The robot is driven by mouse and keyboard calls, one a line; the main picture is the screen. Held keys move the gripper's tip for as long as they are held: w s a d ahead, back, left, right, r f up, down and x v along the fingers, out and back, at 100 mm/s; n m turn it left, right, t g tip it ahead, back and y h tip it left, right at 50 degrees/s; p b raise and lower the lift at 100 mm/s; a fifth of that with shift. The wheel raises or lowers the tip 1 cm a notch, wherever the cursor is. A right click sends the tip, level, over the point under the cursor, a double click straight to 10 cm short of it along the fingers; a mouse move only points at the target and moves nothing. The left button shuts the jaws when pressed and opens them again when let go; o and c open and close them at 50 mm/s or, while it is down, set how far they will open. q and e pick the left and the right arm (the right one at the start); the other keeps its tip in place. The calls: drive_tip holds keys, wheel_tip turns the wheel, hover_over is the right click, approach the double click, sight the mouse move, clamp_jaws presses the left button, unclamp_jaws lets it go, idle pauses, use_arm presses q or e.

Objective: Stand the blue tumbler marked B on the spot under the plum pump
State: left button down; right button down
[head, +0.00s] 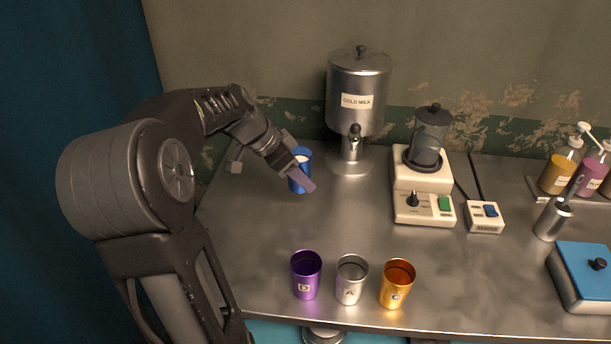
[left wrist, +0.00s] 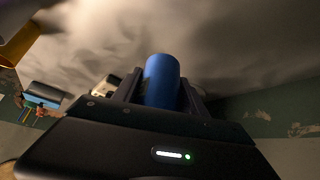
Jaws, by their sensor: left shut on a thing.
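The blue tumbler (head: 298,182) is between the fingers of my left gripper (head: 296,163), at the left of the counter near the cold milk dispenser. My left gripper is shut on it. Something white shows inside its mouth; its letter is hidden. In the left wrist view the blue tumbler (left wrist: 161,82) sits between both fingers. The plum pump (head: 591,177) stands at the far right on a tray beside an amber pump (head: 557,172). The spot under it is hard to make out. My right gripper is not in view.
A purple tumbler (head: 306,276), a silver tumbler marked A (head: 351,281) and an orange tumbler marked C (head: 396,285) stand at the front edge. The milk dispenser (head: 359,88), blender (head: 424,190), switch box (head: 484,218), metal cup (head: 551,220) and blue-lidded box (head: 583,277) occupy the counter.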

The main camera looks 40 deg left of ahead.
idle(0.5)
use_arm(q)
drive_tip(key=w+d+f, duration=0.1)
drive_tip(key=d, duration=0.3)
drive_tip(key=w+d+f+n+y, duration=0.1)
drive_tip(key=w+d+f, duration=0.1)
drive_tip(key=d, duration=0.2)
drive_tip(key=w+d+f+n, duration=0.1)
drive_tip(key=w+d+f, duration=0.1)
drive_tip(key=d, duration=0.2)
drive_tip(key=shift+f+y, duration=0.2)
drive_tip(key=shift+y, duration=0.1)
drive_tip(key=shift+n+y, duration=0.3)
drive_tip(key=shift+n, duration=0.5)
drive_tip(key=w+d, duration=0.1)
drive_tip(key=d, duration=0.4)
drive_tip(key=w+d, duration=0.2)
drive_tip(key=d, duration=0.3)
drive_tip(key=w+d, duration=0.2)
drive_tip(key=d, duration=0.3)
drive_tip(key=shift+d+r, duration=0.2)
drive_tip(key=shift+d, duration=0.2)
drive_tip(key=shift+d+r, duration=0.1)
drive_tip(key=shift+d, duration=0.25)
